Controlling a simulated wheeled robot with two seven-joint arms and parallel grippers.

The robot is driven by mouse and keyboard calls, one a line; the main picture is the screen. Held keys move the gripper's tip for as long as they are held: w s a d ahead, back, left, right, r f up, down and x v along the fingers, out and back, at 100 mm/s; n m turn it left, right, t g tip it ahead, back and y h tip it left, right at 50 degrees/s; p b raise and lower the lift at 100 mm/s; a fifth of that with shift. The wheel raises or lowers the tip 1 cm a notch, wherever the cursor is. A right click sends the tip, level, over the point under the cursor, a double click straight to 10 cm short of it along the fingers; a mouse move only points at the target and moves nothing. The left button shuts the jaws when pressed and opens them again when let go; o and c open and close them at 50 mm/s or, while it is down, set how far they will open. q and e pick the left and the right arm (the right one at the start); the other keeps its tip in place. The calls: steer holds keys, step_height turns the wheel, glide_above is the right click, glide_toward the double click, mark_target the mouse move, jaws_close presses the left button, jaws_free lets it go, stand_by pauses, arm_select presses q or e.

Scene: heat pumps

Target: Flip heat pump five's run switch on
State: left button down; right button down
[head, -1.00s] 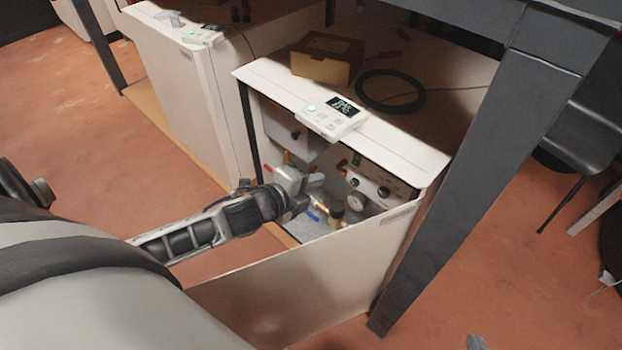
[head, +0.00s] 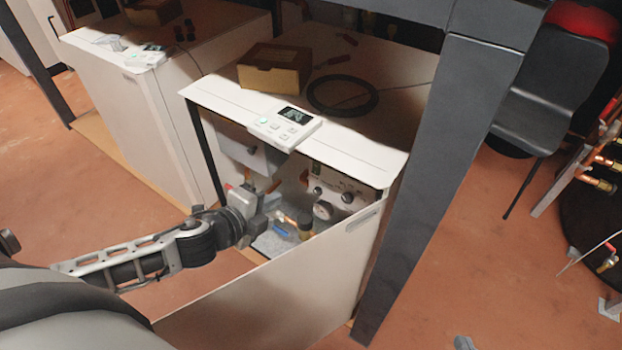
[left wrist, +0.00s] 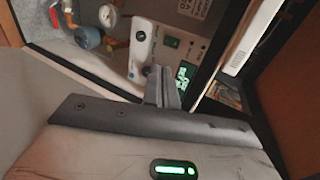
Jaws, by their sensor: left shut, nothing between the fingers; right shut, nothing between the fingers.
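The heat pump (head: 290,125) in front of me has an open front. Inside, a pale control panel (head: 335,188) carries dark knobs and a small green part (head: 316,168). The left wrist view shows this panel with a green rocker-like part (left wrist: 172,42) and a lit green display (left wrist: 186,74); I cannot tell which is the run switch, or its state. My left gripper (head: 272,203) is shut and empty inside the opening, left of the panel and apart from it. Its fingers also show in the left wrist view (left wrist: 162,88).
A keypad (head: 285,127), box (head: 274,69) and cable coil (head: 342,95) lie on top. A dark post (head: 435,180) stands right.

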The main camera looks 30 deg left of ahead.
mark_target(315, 174)
arm_select(q)
steer(key=x, duration=0.4)
steer(key=b+x, duration=0.1)
steer(key=x, duration=0.4)
steer(key=r+x, duration=0.1)
steer(key=x, duration=0.3)
steer(key=shift+w+d, duration=0.15)
steer(key=shift+w, duration=0.5)
arm_select(e)
steer(key=shift+w+f, duration=0.15)
arm_select(q)
steer(key=shift+f, duration=0.1)
arm_select(e)
steer(key=shift+f, duration=0.15)
